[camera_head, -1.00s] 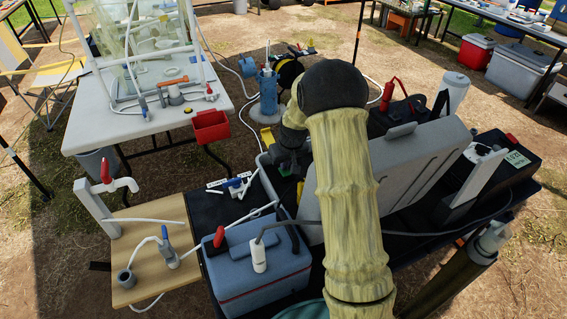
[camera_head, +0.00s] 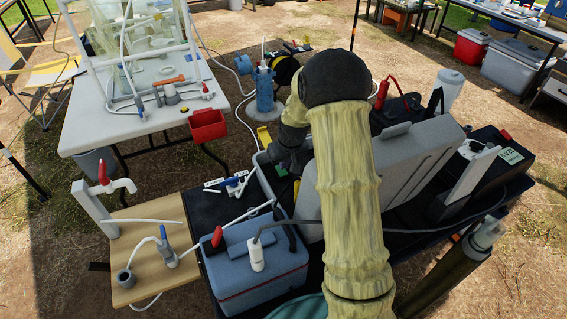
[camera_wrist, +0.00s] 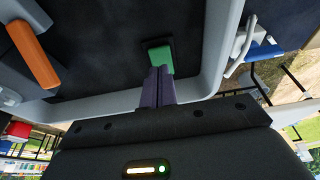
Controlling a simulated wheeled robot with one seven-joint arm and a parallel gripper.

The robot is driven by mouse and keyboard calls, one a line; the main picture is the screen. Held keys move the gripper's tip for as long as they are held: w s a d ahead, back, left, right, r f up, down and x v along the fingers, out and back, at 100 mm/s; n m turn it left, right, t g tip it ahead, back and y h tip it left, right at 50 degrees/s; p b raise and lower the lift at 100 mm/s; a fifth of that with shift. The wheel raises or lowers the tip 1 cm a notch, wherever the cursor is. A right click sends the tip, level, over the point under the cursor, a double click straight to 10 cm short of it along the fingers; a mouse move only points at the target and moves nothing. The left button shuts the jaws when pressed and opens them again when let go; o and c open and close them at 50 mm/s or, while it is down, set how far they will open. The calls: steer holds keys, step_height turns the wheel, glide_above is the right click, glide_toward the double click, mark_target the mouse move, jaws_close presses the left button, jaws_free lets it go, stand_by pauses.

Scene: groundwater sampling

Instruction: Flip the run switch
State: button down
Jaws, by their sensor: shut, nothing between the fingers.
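In the wrist view, a green switch lever (camera_wrist: 161,59) on a small dark square base stands on the dark panel of a grey-rimmed case (camera_wrist: 212,48). I take it to be the run switch, but I see no label on it. My gripper (camera_wrist: 159,74) is shut and empty. Its two purple fingers lie side by side, with their tips right at the near edge of the green lever. I cannot tell whether they touch it.
An orange handle (camera_wrist: 34,54) is on the panel's left side. The case rim stands close to the fingers. In the head view, a blue-grey cooler (camera_head: 255,272), a grey open lid (camera_head: 400,175) and a black box (camera_head: 505,160) crowd around my arm. A red bin (camera_head: 207,126) hangs from the white table.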

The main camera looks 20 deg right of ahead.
steer(key=v, duration=1.2)
steer(key=shift+s, duration=0.35)
steer(key=shift+w+d+f, duration=0.15)
steer(key=shift+w+d, duration=0.05)
